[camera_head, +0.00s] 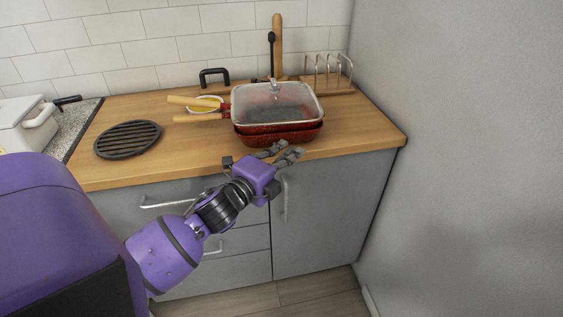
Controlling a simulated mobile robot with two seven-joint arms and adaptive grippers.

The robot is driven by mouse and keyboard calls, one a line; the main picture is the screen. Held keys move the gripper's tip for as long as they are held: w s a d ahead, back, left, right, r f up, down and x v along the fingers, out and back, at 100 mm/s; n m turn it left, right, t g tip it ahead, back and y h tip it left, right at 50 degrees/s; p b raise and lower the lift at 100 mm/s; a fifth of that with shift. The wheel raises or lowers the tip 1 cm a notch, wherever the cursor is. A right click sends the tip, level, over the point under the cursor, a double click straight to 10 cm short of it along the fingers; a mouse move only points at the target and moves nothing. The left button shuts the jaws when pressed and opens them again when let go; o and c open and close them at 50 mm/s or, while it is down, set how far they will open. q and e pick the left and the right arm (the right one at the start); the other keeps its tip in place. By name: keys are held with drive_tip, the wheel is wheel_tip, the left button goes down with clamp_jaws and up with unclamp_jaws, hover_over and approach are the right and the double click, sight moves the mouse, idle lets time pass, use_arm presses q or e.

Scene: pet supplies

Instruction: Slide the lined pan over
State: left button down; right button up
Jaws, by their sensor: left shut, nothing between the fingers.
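A red square pan (277,131) sits on the wooden counter near its front edge, apparently stacked on another red pan. A clear glass lid (276,104) with a pale rim covers the top. Two light wooden handles (196,118) point left from the stack. Whether either pan has a lining is hard to tell through the lid. My left gripper (284,155) is shut and empty at the counter's front edge, just in front of the lower pan; contact cannot be told. My right gripper is out of view.
A black round trivet (128,139) lies left on the counter (190,145). A pale dish (211,98) is partly hidden behind the handles. A metal toast rack (327,70) stands at back right. The counter right of the pans is clear up to the grey wall (460,120).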

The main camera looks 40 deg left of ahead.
sight(293, 136)
use_arm(q)
drive_tip(key=shift+w+a, duration=0.55)
drive_tip(key=shift+a, duration=0.1)
drive_tip(key=shift+w+a+r+p, duration=0.1)
drive_tip(key=shift+w+a+p, duration=0.2)
drive_tip(key=shift+w+a, duration=0.65)
drive_tip(key=shift+w, duration=0.1)
